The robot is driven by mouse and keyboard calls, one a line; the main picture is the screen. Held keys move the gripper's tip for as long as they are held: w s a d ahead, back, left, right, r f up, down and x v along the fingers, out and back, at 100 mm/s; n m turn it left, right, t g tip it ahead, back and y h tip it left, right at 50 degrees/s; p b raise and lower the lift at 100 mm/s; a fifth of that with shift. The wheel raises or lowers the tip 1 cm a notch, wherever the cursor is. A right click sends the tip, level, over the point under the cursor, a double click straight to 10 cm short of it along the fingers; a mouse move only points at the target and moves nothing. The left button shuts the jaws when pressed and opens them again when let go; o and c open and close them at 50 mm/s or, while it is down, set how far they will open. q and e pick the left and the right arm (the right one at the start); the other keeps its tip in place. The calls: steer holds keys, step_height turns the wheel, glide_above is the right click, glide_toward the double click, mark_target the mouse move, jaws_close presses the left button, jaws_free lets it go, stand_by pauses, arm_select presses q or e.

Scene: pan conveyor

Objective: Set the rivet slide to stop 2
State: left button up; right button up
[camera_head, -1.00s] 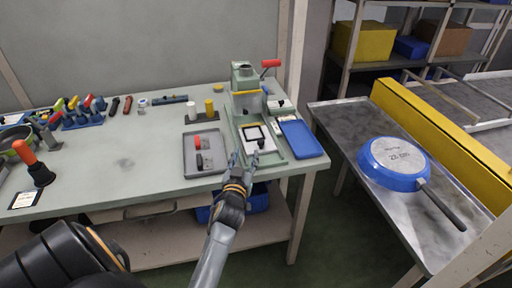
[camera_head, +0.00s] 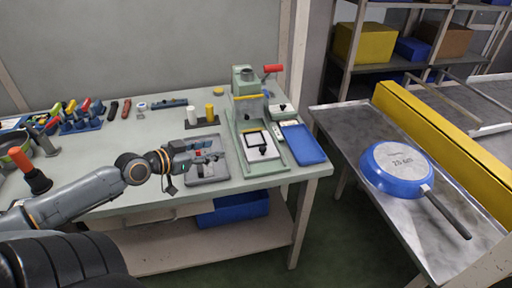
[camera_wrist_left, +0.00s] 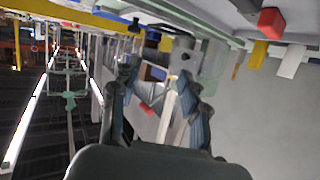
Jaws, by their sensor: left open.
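The press (camera_head: 248,92) stands at the right end of the workbench, with a red-knobbed lever. On its green base lies a white plate (camera_head: 268,168) bearing a black frame and a small black knob (camera_head: 263,150), which I take for the slide. Its stop marks are too small to read. My left gripper (camera_head: 212,158) is open, left of the plate and over the grey tray (camera_head: 209,180), apart from the slide. Its two fingers also show in the left wrist view (camera_wrist_left: 158,95). My right gripper is not in view.
A blue tray (camera_head: 303,143) lies right of the press. A blue pan (camera_head: 396,168) lies on the metal table at right. The bench's middle is mostly clear.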

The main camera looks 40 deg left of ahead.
mark_target(260, 149)
arm_select(q)
steer(key=d, duration=0.1)
steer(key=d+h, duration=0.1)
steer(key=d+g, duration=0.1)
steer(key=shift+w+d+r+m+h, duration=0.15)
steer(key=shift+w+d+m+h, duration=0.15)
steer(key=shift+w+m+h, duration=0.1)
steer(key=shift+p+x, duration=0.4)
steer(key=shift+x, duration=0.65)
steer(key=shift+p+x, duration=1.5)
steer(key=shift+x, duration=4.1)
jaws_close()
